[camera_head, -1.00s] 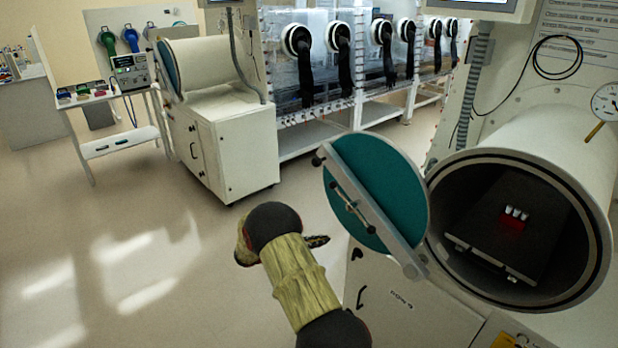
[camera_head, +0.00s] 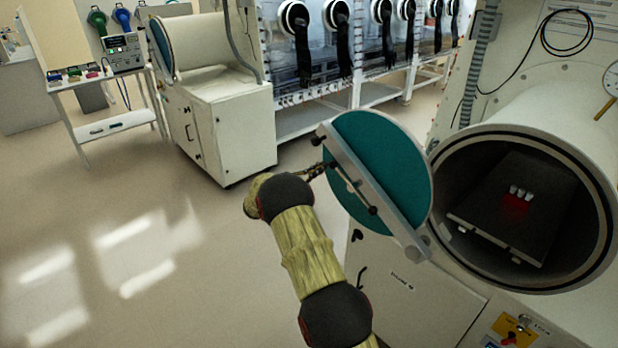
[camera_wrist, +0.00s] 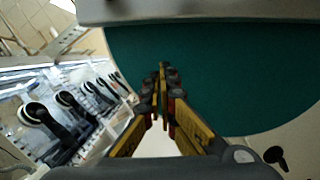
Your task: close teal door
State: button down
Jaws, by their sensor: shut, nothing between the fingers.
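The teal door (camera_head: 385,150) is a round disc with a grey bar (camera_head: 372,192) across it. It stands swung open at the left of the round chamber mouth (camera_head: 437,165). My gripper (camera_head: 322,169) is shut and empty at the door's left edge, near the bar's end. In the wrist view my gripper's fingertips (camera_wrist: 161,70) lie in front of the teal door (camera_wrist: 220,70), with the grey bar (camera_wrist: 190,10) across the top. I cannot tell whether the fingertips touch the door.
Inside the chamber a dark tray (camera_head: 520,205) holds a red block with small white vials. A white cabinet (camera_head: 222,125) with another chamber stands at the back left. Gloveboxes (camera_head: 345,45) line the back. The floor (camera_head: 130,220) at the left is clear.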

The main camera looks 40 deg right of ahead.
jog(key=shift+s+d+r+b, duration=0.2)
jog(key=shift+s+r, duration=0.15)
jog(key=shift+r, duration=0.25)
jog(key=shift+s+d+r+b, duration=0.15)
jog(key=shift+s+d+r, duration=0.15)
jog(key=shift+r, duration=0.35)
jog(key=shift+s+d+r+b, duration=0.2)
jog(key=shift+s+r, duration=0.2)
jog(key=shift+r, duration=0.2)
